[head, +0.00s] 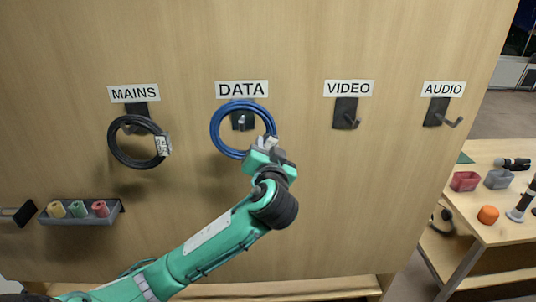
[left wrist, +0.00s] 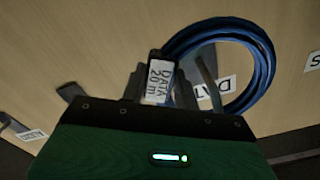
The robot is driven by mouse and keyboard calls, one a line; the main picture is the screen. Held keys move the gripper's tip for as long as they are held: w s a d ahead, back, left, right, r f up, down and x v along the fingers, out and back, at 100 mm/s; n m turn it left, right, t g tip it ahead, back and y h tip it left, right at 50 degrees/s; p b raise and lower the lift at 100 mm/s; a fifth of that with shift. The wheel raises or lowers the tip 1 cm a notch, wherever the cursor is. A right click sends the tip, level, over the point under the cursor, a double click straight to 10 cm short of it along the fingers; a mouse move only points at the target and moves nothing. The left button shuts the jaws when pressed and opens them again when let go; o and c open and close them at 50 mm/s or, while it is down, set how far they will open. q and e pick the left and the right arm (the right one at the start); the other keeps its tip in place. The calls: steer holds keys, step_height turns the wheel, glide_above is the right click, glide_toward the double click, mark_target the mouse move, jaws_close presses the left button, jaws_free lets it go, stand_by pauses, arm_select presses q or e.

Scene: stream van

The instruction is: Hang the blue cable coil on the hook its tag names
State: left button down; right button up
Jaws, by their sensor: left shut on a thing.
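The blue cable coil (head: 214,128) is in front of the hook under the DATA label (head: 241,89). In the left wrist view the coil (left wrist: 262,62) carries a white tag (left wrist: 160,81) that reads "DATA 20 m". My left gripper (head: 267,146) is shut on the coil at its lower right, by the tag. The DATA hook (head: 243,120) shows through the ring of the coil. I cannot tell whether the coil rests on the hook. My right gripper is not in view.
A black coil (head: 118,153) hangs on the hook under MAINS (head: 134,93). The VIDEO hook (head: 346,115) and AUDIO hook (head: 440,114) are empty. A small shelf with tape rolls (head: 80,217) is at lower left. A side table (head: 515,232) stands at right.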

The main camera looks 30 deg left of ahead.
arm_select(q)
steer(key=shift+x, duration=1.35)
steer(key=shift+f+b, duration=1.2)
steer(key=shift+f, duration=0.15)
steer(key=c, duration=1)
jaws_free()
steer(key=shift+o, duration=0.2)
steer(key=shift+f, duration=0.1)
